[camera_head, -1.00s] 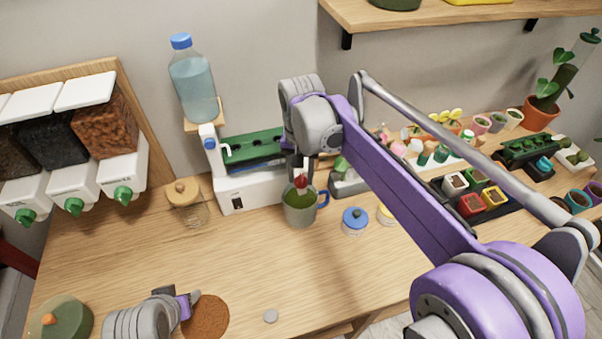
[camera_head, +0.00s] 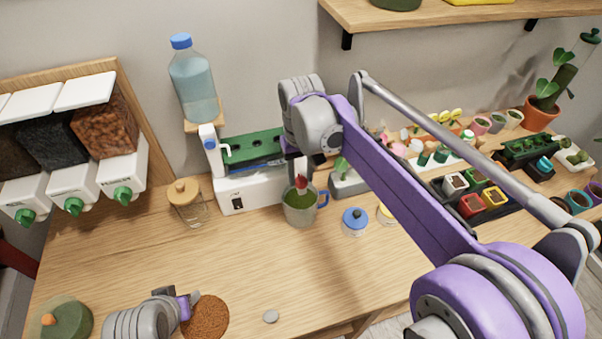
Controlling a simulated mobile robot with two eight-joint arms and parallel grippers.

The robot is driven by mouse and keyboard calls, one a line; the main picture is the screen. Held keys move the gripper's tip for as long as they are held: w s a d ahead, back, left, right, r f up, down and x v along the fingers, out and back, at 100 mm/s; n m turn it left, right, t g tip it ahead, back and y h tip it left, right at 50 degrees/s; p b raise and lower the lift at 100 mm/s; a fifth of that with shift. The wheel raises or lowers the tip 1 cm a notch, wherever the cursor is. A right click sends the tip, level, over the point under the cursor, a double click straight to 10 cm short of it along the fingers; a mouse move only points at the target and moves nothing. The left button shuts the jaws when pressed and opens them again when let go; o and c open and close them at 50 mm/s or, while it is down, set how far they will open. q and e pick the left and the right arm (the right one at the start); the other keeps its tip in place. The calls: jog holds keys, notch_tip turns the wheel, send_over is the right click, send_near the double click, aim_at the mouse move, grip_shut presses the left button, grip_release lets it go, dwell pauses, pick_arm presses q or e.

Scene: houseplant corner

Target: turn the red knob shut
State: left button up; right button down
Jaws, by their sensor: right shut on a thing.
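The red knob (camera_head: 301,187) shows just above the rim of a mug (camera_head: 300,213) with green contents and a blue handle, in front of the white device (camera_head: 245,193). My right gripper (camera_head: 301,171) reaches down from above and is shut on the knob. Its wrist hides most of the fingers and whatever the knob is fixed to. My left gripper (camera_head: 189,305) is low at the left, beside a round brown disc, away from the knob. I cannot tell whether its jaws are open.
The brown disc (camera_head: 208,318) lies near the front. The middle of the table is mostly clear.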

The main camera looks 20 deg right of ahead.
aim_at(301, 177)
jog(key=shift+c, duration=2.3)
grip_release()
notch_tip(301, 177, up, 11)
jog(key=shift+p, duration=0.35)
jog(key=shift+f, duration=0.1)
jog(key=s+d+f+t, duration=0.2)
jog(key=s+f+t, duration=0.1)
jog(key=s+f, duration=0.6)
jog(key=s+d+f+t, duration=0.2)
jog(key=s+f, duration=0.7)
jog(key=shift+s+d+f+m+t, duration=0.25)
jog(key=shift+s+d+m+t, duration=0.05)
jog(key=shift+s+d+t, duration=0.1)
